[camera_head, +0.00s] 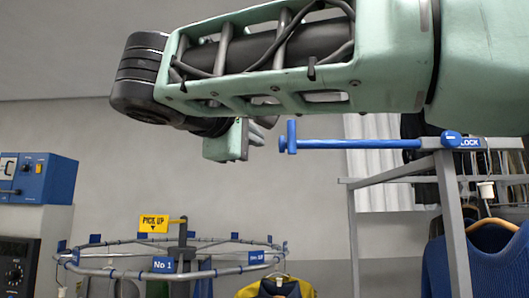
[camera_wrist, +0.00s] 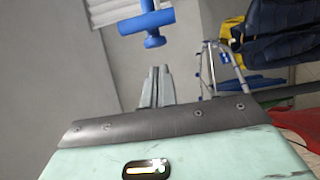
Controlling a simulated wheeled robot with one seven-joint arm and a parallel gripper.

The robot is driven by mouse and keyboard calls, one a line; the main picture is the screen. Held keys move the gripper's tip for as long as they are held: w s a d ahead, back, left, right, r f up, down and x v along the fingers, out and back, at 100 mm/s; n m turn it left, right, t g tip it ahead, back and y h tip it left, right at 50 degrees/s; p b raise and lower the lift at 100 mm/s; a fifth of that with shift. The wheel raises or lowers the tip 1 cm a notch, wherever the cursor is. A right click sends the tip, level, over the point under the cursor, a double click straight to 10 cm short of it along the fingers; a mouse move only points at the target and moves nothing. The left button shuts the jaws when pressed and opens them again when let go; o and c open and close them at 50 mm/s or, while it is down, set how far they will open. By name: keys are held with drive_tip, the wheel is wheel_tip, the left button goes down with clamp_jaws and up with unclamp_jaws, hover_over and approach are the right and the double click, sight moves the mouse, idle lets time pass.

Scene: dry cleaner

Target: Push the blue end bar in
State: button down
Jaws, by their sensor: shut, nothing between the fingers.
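The blue end bar (camera_head: 345,144) sticks out to the left from the top of a grey rack, with a T-shaped blue end (camera_head: 288,137). A blue piece marked LOCK (camera_head: 462,141) sits where it meets the rack. My gripper (camera_head: 256,137) is just left of the T-shaped end, with a small gap visible. In the wrist view, the blue end bar (camera_wrist: 146,22) is beyond and above my shut, empty gripper fingers (camera_wrist: 156,72). I see no contact. The depth between them is hard to judge.
The grey rack (camera_head: 455,225) holds hanging clothes, including a blue sweater (camera_head: 485,265). A round rail (camera_head: 215,270) with blue tags and a yellow PICK UP sign (camera_head: 153,223) stands below left. A blue box (camera_head: 45,178) sits far left. Space beneath the bar is open.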

drive_tip(key=d, duration=0.1)
drive_tip(key=s+d, duration=0.1)
drive_tip(key=d, duration=0.1)
drive_tip(key=shift+s+d+p, duration=0.1)
drive_tip(key=shift+p, duration=0.3)
drive_tip(key=shift+d, duration=0.1)
